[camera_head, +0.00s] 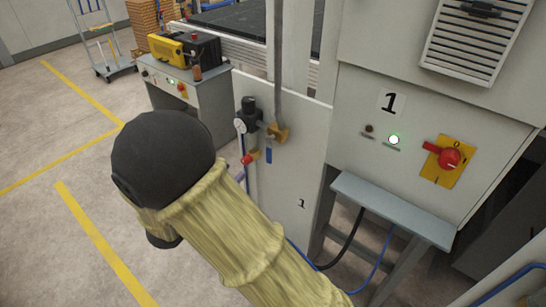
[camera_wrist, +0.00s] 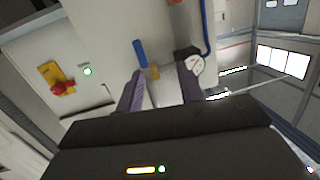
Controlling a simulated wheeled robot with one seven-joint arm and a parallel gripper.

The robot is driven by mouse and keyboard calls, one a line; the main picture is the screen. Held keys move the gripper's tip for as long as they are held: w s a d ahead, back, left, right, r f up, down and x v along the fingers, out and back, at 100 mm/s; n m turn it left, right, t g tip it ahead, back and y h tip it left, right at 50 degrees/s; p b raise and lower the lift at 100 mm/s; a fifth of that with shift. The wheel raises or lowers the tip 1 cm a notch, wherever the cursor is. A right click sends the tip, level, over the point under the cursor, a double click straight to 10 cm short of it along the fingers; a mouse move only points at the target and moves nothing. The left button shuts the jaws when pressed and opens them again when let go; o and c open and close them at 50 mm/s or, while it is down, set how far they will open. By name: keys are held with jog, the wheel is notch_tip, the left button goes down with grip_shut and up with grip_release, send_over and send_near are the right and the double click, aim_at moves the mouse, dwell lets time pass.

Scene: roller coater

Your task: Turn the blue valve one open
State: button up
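In the head view my dark wrist and sleeved arm hide most of the gripper; a bit of purple finger (camera_head: 240,176) shows below the gauge. I cannot tell whether a finger touches the handle.
A round gauge (camera_head: 240,126) and black regulator (camera_head: 249,107) sit beside the valve, near the right finger in the wrist view. A vertical pipe (camera_head: 277,65) rises above. A red rotary switch (camera_head: 448,158) and grey shelf (camera_head: 392,208) are right. Open floor lies left.

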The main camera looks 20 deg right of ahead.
aim_at(268, 154)
jog(key=s+h, duration=0.2)
jog(key=s+m, duration=0.1)
jog(key=shift+s+a+g+h, duration=0.25)
jog(key=shift+a+g+h, duration=0.15)
jog(key=p+x, duration=0.3)
jog(key=x, duration=1.4)
jog(key=shift+w+d+f, duration=0.15)
jog(key=shift+c, duration=0.5)
grip_shut()
